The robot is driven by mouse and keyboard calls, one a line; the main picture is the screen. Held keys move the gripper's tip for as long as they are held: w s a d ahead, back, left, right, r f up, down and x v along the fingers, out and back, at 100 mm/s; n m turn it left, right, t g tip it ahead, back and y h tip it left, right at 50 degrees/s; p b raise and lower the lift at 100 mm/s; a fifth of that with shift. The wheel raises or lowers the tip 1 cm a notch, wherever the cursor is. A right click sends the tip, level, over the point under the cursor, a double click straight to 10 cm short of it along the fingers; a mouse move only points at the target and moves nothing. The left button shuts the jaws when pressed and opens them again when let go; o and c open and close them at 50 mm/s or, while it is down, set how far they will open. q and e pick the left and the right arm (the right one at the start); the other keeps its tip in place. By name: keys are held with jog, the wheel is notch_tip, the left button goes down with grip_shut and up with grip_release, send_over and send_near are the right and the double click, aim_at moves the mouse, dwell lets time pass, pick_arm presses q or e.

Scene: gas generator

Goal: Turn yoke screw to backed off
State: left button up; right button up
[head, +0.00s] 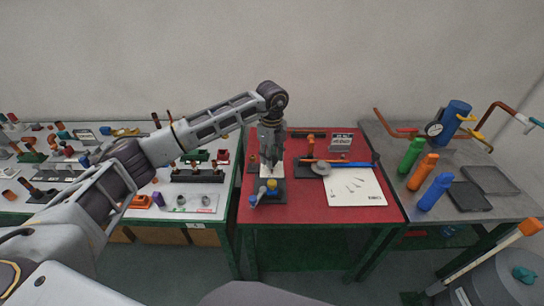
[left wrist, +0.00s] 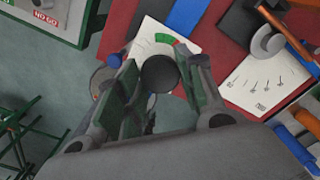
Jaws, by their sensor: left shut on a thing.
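My left gripper (head: 272,163) reaches down over a small dark fixture (head: 270,200) on the red bench. In the left wrist view, its green-padded fingers (left wrist: 162,85) are shut on a dark round knob (left wrist: 159,74), which seems to be the top of the yoke screw. The fingers sit on either side of the knob. The screw's shaft and the yoke below are hidden, so I cannot tell how far it is turned. Blue and yellow parts (head: 271,185) show at the front of the fixture. My right gripper is not in view.
A white sheet with thin marks (head: 355,187) and a blue-and-orange bar (head: 345,164) lie to the right on the red bench (head: 310,212). The left table (head: 60,208) is crowded with small parts.

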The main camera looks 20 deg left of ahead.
pick_arm(q)
jog(key=o, duration=1)
jog(key=shift+r, duration=0.15)
jog(key=shift+r, duration=5.9)
